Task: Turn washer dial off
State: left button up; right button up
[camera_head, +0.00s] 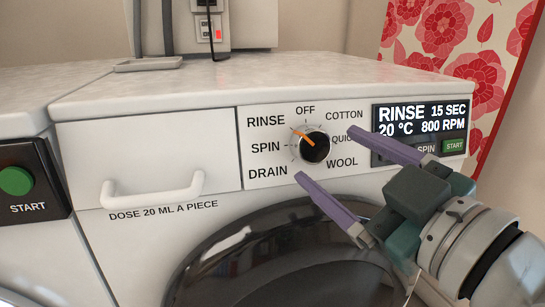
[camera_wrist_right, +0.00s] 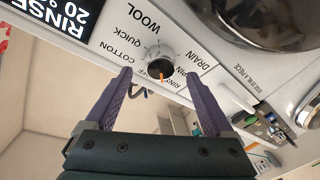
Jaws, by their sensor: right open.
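The washer dial (camera_head: 318,150) is a black knob with an orange pointer on the white front panel. The pointer is turned up and left, toward the RINSE label; OFF is printed above the dial. My right gripper (camera_head: 324,154) is open, with its two purple fingers on either side of the dial in the picture. In the right wrist view the dial (camera_wrist_right: 158,62) shows between and just beyond the fingertips (camera_wrist_right: 158,74). I cannot see either finger touching the dial. My left gripper is not in view.
A display (camera_head: 420,115) right of the dial reads RINSE, 15 SEC, 20 °C, 800 RPM. A drawer handle (camera_head: 155,192) sticks out at the left. The dark round door (camera_head: 270,250) lies below. A green START button (camera_head: 16,181) is on the neighbouring machine.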

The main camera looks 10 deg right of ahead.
aim_at(317, 148)
jog(key=shift+b+x, duration=0.35)
jog(key=shift+x, duration=1.25)
jog(key=c, duration=1.4)
